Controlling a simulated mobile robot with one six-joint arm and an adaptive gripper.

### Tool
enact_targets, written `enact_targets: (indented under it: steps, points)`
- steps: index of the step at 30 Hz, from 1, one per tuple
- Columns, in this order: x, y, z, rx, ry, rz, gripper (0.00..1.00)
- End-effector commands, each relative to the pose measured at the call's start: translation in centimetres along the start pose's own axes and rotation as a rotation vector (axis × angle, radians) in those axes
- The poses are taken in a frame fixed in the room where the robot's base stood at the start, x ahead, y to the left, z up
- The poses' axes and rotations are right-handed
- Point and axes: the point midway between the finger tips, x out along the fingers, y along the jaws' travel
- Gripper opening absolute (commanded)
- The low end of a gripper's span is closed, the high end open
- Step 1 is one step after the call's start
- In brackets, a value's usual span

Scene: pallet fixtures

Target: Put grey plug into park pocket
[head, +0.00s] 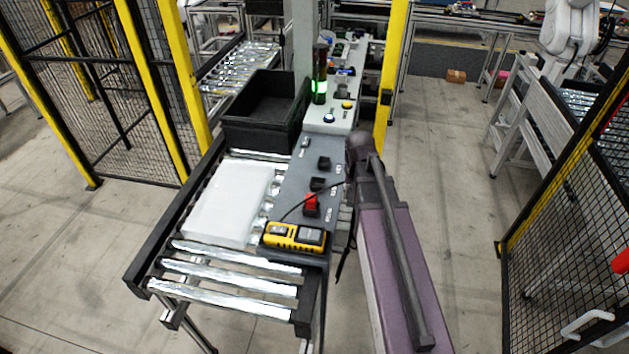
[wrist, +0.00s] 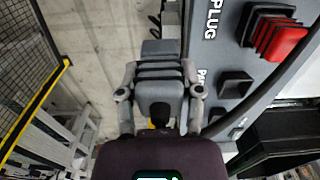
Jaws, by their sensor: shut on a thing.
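The grey plug (wrist: 160,92), a ribbed block, is between the fingers of my gripper (wrist: 160,108) in the wrist view. My gripper is shut on it, beside the panel's edge and apart from the pockets. In the head view my gripper (head: 360,147) is a dark shape at the panel's right edge; I cannot make out the plug there. The park pocket (wrist: 235,85), a black square block by a partly hidden "PA" label, lies right of the plug in the wrist view. It also shows in the head view (head: 317,184). I cannot see inside it.
A red plug (wrist: 280,40) sits in the neighbouring holder, also in the head view (head: 311,205). Another black block (head: 324,163) is farther along the grey panel (head: 290,195). A yellow device (head: 293,236), white slab (head: 230,203) and black bin (head: 255,125) are nearby.

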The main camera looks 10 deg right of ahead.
Motion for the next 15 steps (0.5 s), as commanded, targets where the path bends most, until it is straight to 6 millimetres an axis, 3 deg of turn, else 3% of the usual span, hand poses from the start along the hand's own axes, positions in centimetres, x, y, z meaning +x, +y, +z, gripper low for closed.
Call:
enact_targets:
  steps: [15]
  points:
    - [0.04, -0.40, -0.36, -0.003, 0.000, 0.000, 0.00]
